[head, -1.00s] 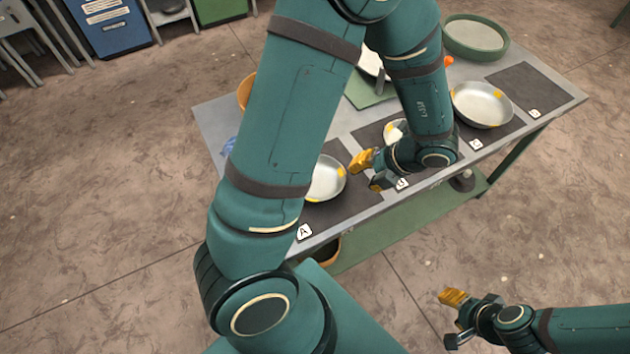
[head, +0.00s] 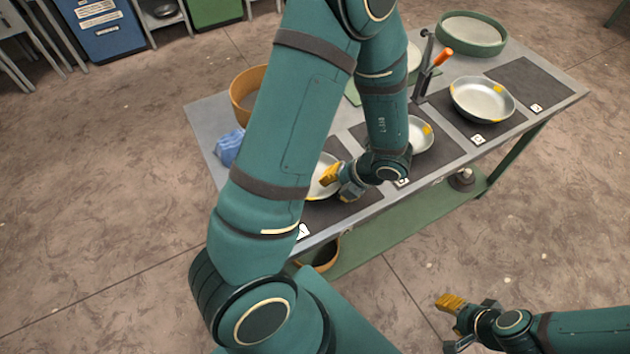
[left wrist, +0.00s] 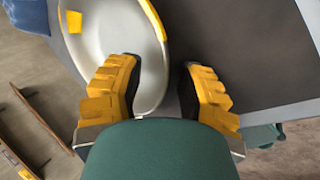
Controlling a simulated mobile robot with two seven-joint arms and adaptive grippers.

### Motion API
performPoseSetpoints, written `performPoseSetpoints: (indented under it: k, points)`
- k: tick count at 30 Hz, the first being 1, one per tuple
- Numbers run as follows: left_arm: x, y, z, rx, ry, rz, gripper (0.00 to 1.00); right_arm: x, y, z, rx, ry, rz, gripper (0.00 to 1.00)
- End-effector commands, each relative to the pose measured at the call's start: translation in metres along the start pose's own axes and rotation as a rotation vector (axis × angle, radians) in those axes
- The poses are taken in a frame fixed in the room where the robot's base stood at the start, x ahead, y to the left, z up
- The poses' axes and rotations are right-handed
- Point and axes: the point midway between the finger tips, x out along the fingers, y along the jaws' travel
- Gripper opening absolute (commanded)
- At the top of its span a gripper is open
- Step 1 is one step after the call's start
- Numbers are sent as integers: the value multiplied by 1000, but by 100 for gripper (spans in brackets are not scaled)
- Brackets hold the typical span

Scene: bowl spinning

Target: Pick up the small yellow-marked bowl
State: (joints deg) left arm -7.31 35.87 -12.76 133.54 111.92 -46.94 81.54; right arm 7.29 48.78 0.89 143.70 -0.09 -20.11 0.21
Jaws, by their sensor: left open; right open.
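A pale bowl with yellow marks (left wrist: 95,35) sits on the leftmost dark mat; in the head view (head: 316,188) my left arm hides part of it. My left gripper (head: 341,184) is open at this bowl's right side. In the left wrist view the gripper (left wrist: 158,72) has one finger over the bowl's inside and the other beyond its rim; contact cannot be told. A second yellow-marked bowl (head: 420,136) on the middle mat is partly hidden by my arm. A larger yellow-marked bowl (head: 482,99) stands further right. My right gripper (head: 452,322) is open and empty, away from the table.
The grey table (head: 205,118) also carries an orange-brown container (head: 240,98), a blue cloth (head: 229,147), a green-rimmed round tray (head: 472,32) and a dark upright stand with an orange-handled tool (head: 441,57). The far-right mat (head: 530,82) is bare. A green shelf (head: 400,232) lies below.

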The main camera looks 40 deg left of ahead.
Motion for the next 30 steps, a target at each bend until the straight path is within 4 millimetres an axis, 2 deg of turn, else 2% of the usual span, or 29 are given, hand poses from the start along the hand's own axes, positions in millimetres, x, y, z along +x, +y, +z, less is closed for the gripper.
performPoseSetpoints:
  k: [5, 6, 8, 9, 24, 30]
  points:
    - [0, 0, 0, 0, 1, 0, 37, -1, 0, 0, 0, 1, 0, 47]
    - [0, 0, 0, 0, 1, 0, 23, -1, 0, 0, 0, 1, 0, 47]
    - [0, 0, 0, 0, 2, 0, 2, -1, 0, 0, 0, 1, 0, 47]
    - [0, 0, 0, 0, 2, 0, 0, 0, 0, 0, 0, 1, 0, 47]
    - [-1, 1, 0, 0, 1, 0, 0, -1, 0, 0, 0, 0, 0, 47]
    - [-14, 8, 0, -1, 0, -1, 0, -7, -3, 0, 0, -2, 0, 47]
